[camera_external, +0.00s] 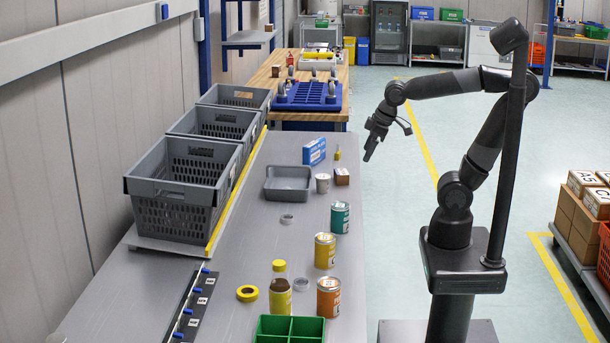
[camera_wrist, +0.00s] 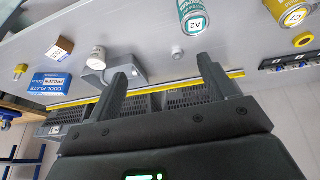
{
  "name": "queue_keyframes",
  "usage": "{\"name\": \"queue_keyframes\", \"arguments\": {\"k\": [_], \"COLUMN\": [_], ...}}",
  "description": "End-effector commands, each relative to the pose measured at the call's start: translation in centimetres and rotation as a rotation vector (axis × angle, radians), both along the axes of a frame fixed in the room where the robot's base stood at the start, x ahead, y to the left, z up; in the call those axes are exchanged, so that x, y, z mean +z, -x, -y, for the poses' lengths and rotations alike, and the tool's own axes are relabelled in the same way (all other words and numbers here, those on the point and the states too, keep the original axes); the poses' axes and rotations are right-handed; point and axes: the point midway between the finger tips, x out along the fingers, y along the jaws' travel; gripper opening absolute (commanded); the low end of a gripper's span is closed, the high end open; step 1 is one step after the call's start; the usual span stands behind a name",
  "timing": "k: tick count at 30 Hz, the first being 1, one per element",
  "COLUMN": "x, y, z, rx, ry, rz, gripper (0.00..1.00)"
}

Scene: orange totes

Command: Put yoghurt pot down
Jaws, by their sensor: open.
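The yoghurt pot, a small pale cup (camera_external: 322,183), stands upright on the grey bench, between the grey tray and a small brown box. It also shows in the wrist view (camera_wrist: 97,60), left of my fingers and apart from them. My gripper (camera_external: 370,152) is raised beside the right edge of the bench, to the right of the pot. In the wrist view its two fingers (camera_wrist: 163,82) are spread wide, with nothing held between them.
The grey tray (camera_external: 287,190), blue box (camera_external: 314,151), brown box (camera_external: 342,177) and teal can (camera_external: 340,217) are near the pot. Yellow and orange cans stand nearer the front. Grey crates (camera_external: 150,188) line the left side. Bare bench (camera_external: 240,250) lies between.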

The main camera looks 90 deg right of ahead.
Motion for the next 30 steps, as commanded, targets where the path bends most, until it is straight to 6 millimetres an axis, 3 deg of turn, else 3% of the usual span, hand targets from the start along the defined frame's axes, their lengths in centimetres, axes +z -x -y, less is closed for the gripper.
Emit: {"name": "queue_keyframes", "arguments": {"k": [3, 9, 25, 30], "x": [-0.4, -1.1, -1.3, -2.7], "y": [2.7, 4.9, 5.2, 4.5], "z": [-1.8, -3.1, -3.2, -3.1], "rx": [0.029, 0.050, 0.046, -0.064], "ry": [-0.020, -0.046, -0.055, -0.166], "rz": [0.052, 0.097, 0.099, 0.032], "gripper": [0.77, 0.76, 0.75, 0.75]}}
